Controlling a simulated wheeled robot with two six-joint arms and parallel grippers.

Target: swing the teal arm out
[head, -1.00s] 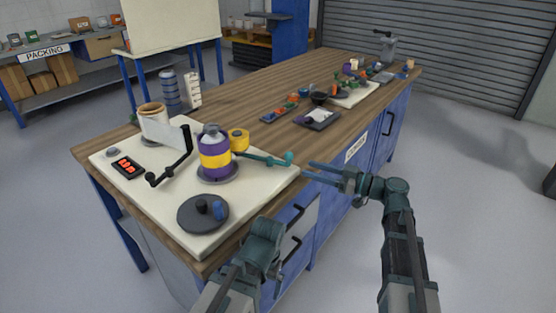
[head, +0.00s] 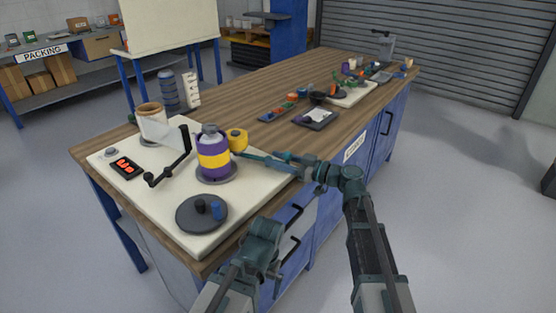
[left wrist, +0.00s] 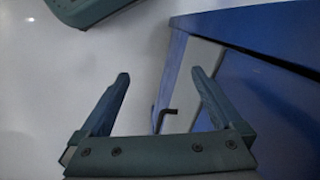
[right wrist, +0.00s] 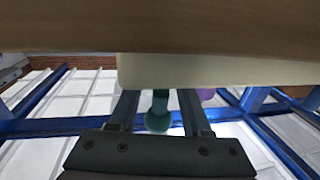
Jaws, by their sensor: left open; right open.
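The teal arm (head: 256,156) extends right from near the purple and yellow roller (head: 213,163) toward the base plate's edge. My right gripper (head: 285,161) is at its outer end, partly covering it in the head view. In the right wrist view, the teal knob (right wrist: 158,117) stands between the open fingers of my right gripper (right wrist: 158,100); I cannot tell whether they touch it. My left gripper (head: 265,250) is low beside the bench front. The left wrist view shows my left gripper (left wrist: 160,80) open and empty.
The cream base plate (head: 140,208) carries a dark disc (head: 190,216) with a blue knob, a black crank (head: 167,170), a red display (head: 126,168) and a yellow spool (head: 238,140). Trays and small parts lie farther along the bench (head: 255,90). Blue drawers (head: 320,225) face my arms.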

